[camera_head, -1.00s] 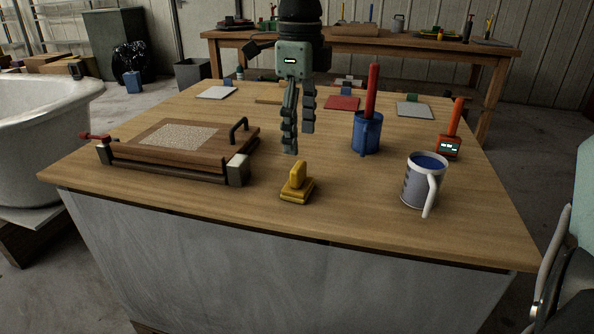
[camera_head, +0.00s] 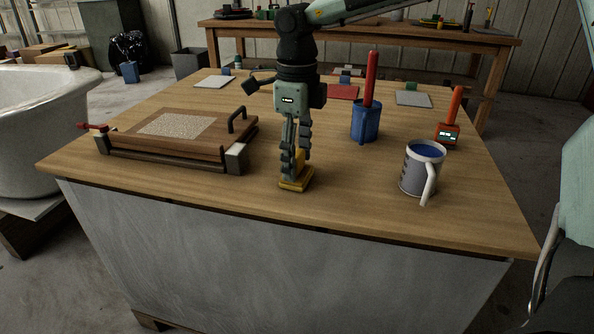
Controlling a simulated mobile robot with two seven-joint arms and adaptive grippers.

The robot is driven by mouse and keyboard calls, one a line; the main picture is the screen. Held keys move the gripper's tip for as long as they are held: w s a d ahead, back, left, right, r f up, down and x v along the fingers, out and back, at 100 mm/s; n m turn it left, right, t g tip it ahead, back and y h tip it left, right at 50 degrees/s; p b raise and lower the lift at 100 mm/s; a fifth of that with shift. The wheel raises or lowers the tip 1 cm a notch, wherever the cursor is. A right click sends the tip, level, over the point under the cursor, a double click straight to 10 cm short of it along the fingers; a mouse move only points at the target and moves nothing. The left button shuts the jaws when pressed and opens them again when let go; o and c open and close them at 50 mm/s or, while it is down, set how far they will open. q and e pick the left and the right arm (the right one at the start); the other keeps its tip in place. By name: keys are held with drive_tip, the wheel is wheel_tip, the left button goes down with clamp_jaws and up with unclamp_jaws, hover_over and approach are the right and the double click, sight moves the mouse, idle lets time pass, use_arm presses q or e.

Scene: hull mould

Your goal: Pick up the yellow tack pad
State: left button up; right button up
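The yellow tack pad (camera_head: 295,185) lies near the front edge of the bench, with a flat base and an upright grip. My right gripper (camera_head: 295,170) points straight down over it. Its two fingers stand apart, about as wide as before, one on each side of the pad's grip. The fingers hide most of the grip, and I cannot see whether they touch it. The pad's base rests on the bench top. My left gripper is not in view.
A wooden mould board (camera_head: 180,135) with clamp bars stands left of the pad. The wood around the pad is clear.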

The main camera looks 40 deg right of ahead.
drive_tip(key=c, duration=0.9)
drive_tip(key=shift+r, duration=0.1)
drive_tip(key=shift+r, duration=0.55)
drive_tip(key=r, duration=0.1)
drive_tip(key=a+r, duration=0.1)
drive_tip(key=r, duration=0.1)
drive_tip(key=shift+w+a+r, duration=0.15)
drive_tip(key=shift+w+r, duration=0.15)
drive_tip(key=shift+r, duration=0.1)
drive_tip(key=w+a+r, duration=0.4)
drive_tip(key=a+r, duration=0.2)
drive_tip(key=a, duration=0.3)
drive_tip(key=shift+a, duration=0.2)
